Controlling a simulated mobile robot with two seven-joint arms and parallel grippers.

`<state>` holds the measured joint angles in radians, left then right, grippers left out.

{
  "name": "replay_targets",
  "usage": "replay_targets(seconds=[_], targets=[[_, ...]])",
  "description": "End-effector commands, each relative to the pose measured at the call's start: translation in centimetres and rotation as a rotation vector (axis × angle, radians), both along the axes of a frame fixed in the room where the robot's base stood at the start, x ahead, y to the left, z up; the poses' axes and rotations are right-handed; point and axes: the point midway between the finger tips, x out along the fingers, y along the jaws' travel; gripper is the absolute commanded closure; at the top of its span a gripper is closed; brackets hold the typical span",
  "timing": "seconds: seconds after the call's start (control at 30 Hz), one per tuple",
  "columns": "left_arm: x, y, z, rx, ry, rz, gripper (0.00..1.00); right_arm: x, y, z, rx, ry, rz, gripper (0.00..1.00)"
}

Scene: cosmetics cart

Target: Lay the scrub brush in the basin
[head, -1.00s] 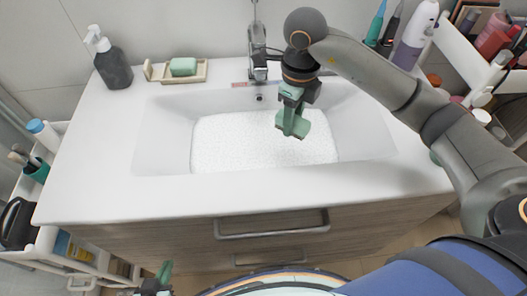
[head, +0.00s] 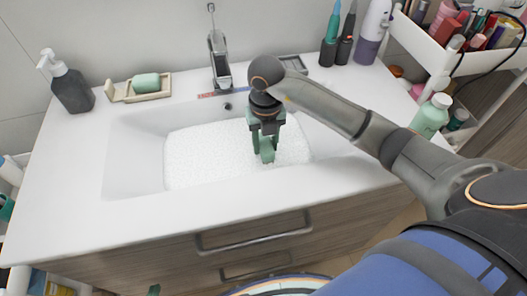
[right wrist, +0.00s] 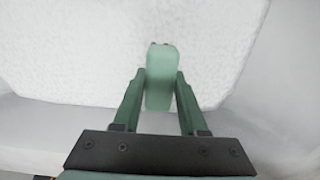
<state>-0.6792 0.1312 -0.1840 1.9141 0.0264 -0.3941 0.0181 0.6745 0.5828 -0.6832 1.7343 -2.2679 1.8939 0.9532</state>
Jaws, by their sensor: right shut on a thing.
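The white basin (head: 135,150) is sunk in the counter and holds a bed of white foam (head: 205,155). My right gripper (head: 266,135) points down over the right part of the foam. It is shut on the green scrub brush (head: 267,153), which also shows between the fingers in the right wrist view (right wrist: 160,75). The brush is over or at the foam; I cannot tell if it touches.
A faucet (head: 219,65) stands behind the basin. A dark soap dispenser (head: 70,88) and a soap dish (head: 120,92) with green soap (head: 146,82) are at the back left. Several bottles stand at the back right, beside a white cart (head: 430,45). The counter's front strip is clear.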

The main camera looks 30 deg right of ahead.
Motion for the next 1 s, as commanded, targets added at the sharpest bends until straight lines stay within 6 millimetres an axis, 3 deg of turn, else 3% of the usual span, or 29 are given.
replay_targets(seconds=[0.23, 0.63, 0.67, 0.9, 1.0], targets=[[0.0, 0.0, -0.1, 0.000, 0.000, 0.000, 1.00, -0.1, 0.0, -3.3, 0.000, 0.003, 0.000, 1.00], [0.0, 0.0, -0.4, 0.000, 0.000, 0.000, 1.00, 0.0, 0.0, -4.0, 0.000, -0.001, 0.002, 1.00], [0.0, 0.0, -0.3, 0.000, 0.000, 0.000, 1.00, 0.0, 0.0, -3.8, 0.000, -0.001, 0.002, 0.55], [0.0, 0.0, -0.3, 0.000, 0.000, 0.000, 1.00, 0.0, 0.0, -3.8, 0.000, 0.000, 0.002, 0.28], [0.0, 0.0, -0.3, 0.000, 0.000, 0.000, 1.00, 0.0, 0.0, -3.8, 0.000, 0.000, 0.002, 0.28]])
